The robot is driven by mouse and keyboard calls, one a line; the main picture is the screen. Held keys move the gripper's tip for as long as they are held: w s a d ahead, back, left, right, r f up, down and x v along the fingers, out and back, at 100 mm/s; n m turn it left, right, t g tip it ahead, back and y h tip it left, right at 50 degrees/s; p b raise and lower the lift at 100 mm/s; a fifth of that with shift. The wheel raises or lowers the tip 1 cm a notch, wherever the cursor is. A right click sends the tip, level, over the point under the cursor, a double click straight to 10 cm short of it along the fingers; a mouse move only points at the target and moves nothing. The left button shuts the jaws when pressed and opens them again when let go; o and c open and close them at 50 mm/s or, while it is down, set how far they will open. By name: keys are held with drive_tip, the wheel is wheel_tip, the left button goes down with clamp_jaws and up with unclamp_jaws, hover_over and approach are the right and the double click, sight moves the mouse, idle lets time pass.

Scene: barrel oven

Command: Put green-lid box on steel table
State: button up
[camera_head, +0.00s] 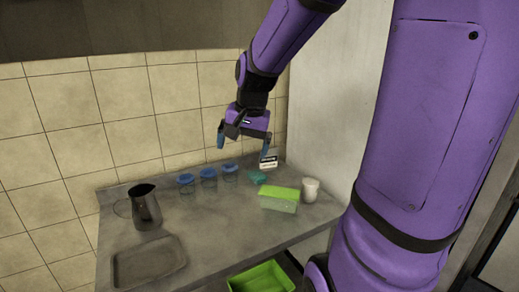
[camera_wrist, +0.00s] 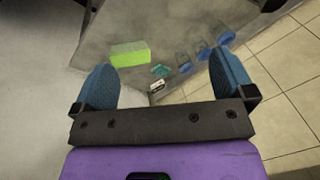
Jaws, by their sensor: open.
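The green-lid box (camera_head: 279,199) is a clear box with a bright green lid, standing on the right part of the steel table (camera_head: 215,222). In the wrist view the box (camera_wrist: 130,55) is at the upper left, beyond the left finger. My gripper (camera_head: 246,143) is above the back of the table, near the tiled wall, with its fingers apart and nothing between them. Its blue fingers also show in the wrist view (camera_wrist: 160,85). The gripper is well above the box and apart from it.
Several blue-lidded jars (camera_head: 208,178) stand along the back. A teal item (camera_head: 257,177), a small white-and-black card (camera_head: 268,162) and a white cup (camera_head: 310,189) are near the box. A metal jug (camera_head: 146,208) and tray (camera_head: 149,262) are left. A green bin (camera_head: 262,278) is below the front edge.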

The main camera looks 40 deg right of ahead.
drive_tip(key=s+a+r+n+t, duration=0.1)
drive_tip(key=s+a+r+n, duration=0.2)
drive_tip(key=s, duration=0.4)
drive_tip(key=s+a+r+n+t, duration=0.1)
drive_tip(key=s+a+r+n, duration=0.2)
drive_tip(key=s+a+n, duration=0.2)
drive_tip(key=shift+s+a+r+n, duration=0.2)
drive_tip(key=shift+s+n, duration=0.6)
drive_tip(key=shift+s, duration=0.75)
